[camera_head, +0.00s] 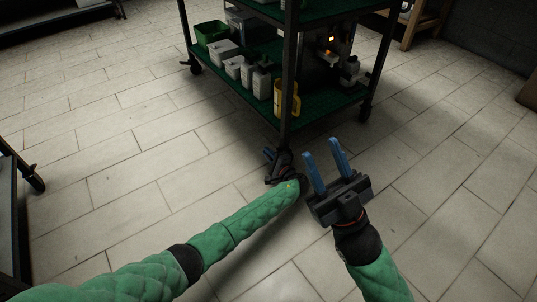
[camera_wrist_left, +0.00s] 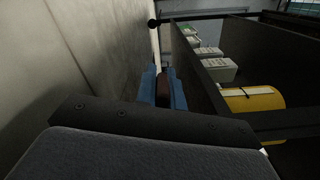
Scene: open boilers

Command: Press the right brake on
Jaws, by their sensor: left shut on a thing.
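The green-shelved cart (camera_head: 335,95) stands on wheels on the tiled floor. My left gripper (camera_head: 270,156) is low at the foot of the cart's near corner post and largely hides the caster there. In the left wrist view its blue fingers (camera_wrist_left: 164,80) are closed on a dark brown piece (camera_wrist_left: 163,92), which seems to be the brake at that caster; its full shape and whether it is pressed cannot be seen. My right gripper (camera_head: 326,165) is open and empty, above the floor to the right of the left one.
The lower shelf carries a green box (camera_head: 211,33), several white containers (camera_head: 233,66) and a yellow jug (camera_head: 287,98), the jug also near my wrist (camera_wrist_left: 252,100). Other casters show at the left (camera_head: 195,67) and right (camera_head: 365,109). Another wheeled frame (camera_head: 22,170) stands far left. Floor in front is clear.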

